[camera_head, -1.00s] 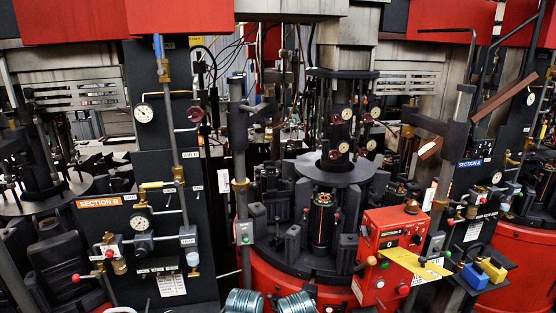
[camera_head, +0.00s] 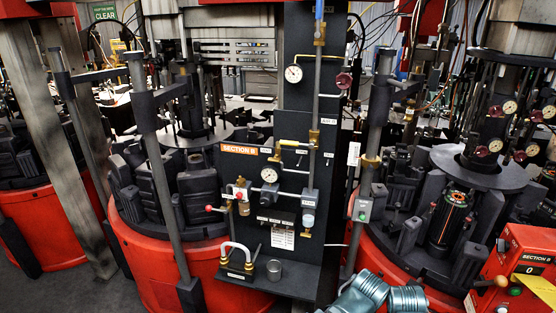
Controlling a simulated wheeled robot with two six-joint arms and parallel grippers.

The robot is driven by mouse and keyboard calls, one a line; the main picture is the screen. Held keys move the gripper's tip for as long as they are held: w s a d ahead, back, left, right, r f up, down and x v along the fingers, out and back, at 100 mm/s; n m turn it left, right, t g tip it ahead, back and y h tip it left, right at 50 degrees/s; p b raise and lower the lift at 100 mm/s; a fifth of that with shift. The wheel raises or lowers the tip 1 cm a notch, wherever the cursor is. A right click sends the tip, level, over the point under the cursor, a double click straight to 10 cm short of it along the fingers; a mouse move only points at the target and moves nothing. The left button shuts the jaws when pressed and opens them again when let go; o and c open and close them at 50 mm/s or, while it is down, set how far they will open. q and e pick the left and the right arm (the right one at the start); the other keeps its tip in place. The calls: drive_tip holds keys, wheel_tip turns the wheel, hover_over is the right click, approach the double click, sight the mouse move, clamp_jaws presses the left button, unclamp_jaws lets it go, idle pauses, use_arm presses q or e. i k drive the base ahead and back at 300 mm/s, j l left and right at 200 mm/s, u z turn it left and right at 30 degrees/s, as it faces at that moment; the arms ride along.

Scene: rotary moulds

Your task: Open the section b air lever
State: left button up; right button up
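The section B panel (camera_head: 262,205) stands near the middle, dark, with an orange "SECTION B" label (camera_head: 239,149). A yellow-handled lever (camera_head: 291,144) lies roughly level on the pipework beside this label. A blue handle (camera_head: 319,10) stands upright on the vertical pipe (camera_head: 317,90) above. The small tags are too small to read, so I cannot tell which handle is marked as air. Neither gripper can be made out. Ribbed grey-green metal parts at the bottom edge appear to be my arms.
A shelf (camera_head: 290,278) juts out below the panel, with a U-shaped hose (camera_head: 237,256) and a metal cup (camera_head: 274,269). Red-based mould machines flank the panel. A red control box (camera_head: 520,265) stands at lower right. Dark floor shows at lower left.

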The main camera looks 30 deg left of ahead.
sight(296, 144)
drive_tip(key=i+j+u, duration=0.2)
drive_tip(key=j, duration=0.3)
drive_tip(key=i+j+u, duration=0.2)
drive_tip(key=i+j, duration=0.15)
drive_tip(key=j+z, duration=0.15)
drive_tip(key=z, duration=0.2)
drive_tip(key=j+z, duration=0.15)
drive_tip(key=z, duration=0.25)
drive_tip(key=k+j+z, duration=0.1)
drive_tip(key=j+z, duration=0.2)
drive_tip(key=k+j+z, duration=0.15)
drive_tip(key=j+z, duration=0.15)
drive_tip(key=j, duration=0.2)
drive_tip(key=k+j+z, duration=0.3)
drive_tip(key=k+j, duration=0.25)
drive_tip(key=j, duration=0.2)
drive_tip(key=k+j+z, duration=0.1)
drive_tip(key=k+j, duration=0.15)
drive_tip(key=j, duration=0.2)
drive_tip(key=k+j, duration=0.25)
drive_tip(key=j, duration=0.2)
